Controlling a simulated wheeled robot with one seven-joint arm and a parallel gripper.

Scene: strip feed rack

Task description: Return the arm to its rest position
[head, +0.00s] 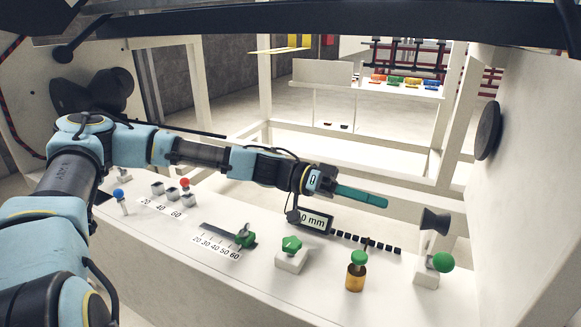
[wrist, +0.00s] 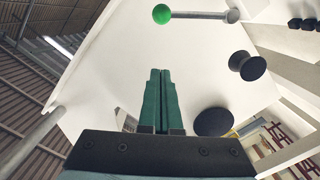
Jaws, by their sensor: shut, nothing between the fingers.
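My gripper (head: 361,195) has green fingers and is shut with nothing between them. In the head view my blue and black arm reaches from the left across the white control panel (head: 150,240), and the fingers point right, above the panel's far part. In the wrist view the closed fingers (wrist: 159,100) point up the picture, in front of a white panel surface. The gripper appears apart from every knob and lever.
The panel carries a slider with a green knob (head: 245,236), a green star knob (head: 291,244), a green-topped brass post (head: 357,268), a green ball lever (head: 443,262), and a display (head: 312,219). A white side wall (head: 530,180) bounds the right.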

